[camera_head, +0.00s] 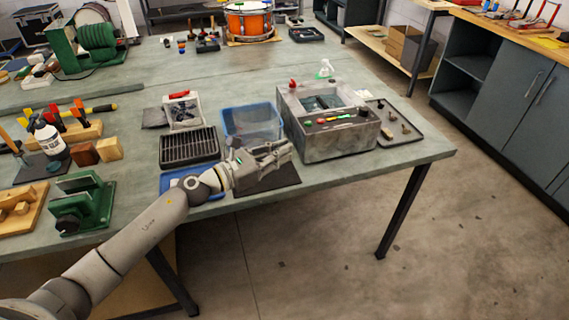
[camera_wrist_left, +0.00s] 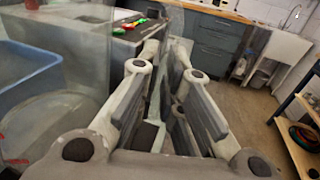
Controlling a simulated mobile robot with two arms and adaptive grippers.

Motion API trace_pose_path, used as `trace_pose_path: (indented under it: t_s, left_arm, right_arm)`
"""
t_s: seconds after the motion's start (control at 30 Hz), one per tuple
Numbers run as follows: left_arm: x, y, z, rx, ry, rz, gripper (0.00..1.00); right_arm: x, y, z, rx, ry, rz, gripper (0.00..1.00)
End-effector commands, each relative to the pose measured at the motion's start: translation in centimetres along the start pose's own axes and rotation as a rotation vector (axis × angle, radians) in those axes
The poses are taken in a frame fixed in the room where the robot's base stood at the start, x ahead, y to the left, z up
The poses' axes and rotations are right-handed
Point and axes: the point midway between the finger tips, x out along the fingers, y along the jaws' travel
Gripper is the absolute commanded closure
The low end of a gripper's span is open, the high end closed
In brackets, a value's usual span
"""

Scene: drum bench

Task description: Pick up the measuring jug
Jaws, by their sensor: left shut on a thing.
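The measuring jug (camera_wrist_left: 45,125) is clear and see-through. In the left wrist view it fills the lower left, with a round outline and small red marks at the edge. My left gripper (camera_head: 283,154) reaches in over the front edge of the bench, above a dark mat (camera_head: 285,180). It also shows in the left wrist view (camera_wrist_left: 172,55), where its fingers are closed around a pale translucent strip, which looks like the jug's handle. In the head view I cannot make out the jug clearly against the gripper and bench. My right gripper is not in view.
A blue bin (camera_head: 252,122) stands just behind the gripper, with a grey box-shaped machine (camera_head: 345,145) close on its right. A black rack (camera_head: 189,147) and a blue tray (camera_head: 208,195) are left. The floor beyond the bench's front edge is open.

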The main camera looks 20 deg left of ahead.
Motion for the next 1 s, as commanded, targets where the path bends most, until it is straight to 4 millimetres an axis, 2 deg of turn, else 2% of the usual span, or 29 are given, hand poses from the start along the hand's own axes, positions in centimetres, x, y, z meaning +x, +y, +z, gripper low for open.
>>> trace_pose_path:
  t_s: [0.33,0.7,1.0]
  left_arm:
    - [-0.1,3.5,3.8,0.005,-0.001,0.001,1.0]
    - [-0.3,8.1,5.4,0.003,-0.002,0.002,1.0]
    - [-0.3,10.6,6.5,0.001,-0.003,0.001,1.0]
  right_arm:
    - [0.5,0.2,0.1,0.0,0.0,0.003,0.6]
    - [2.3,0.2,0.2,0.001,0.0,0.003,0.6]
    - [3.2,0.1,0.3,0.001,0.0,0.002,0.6]
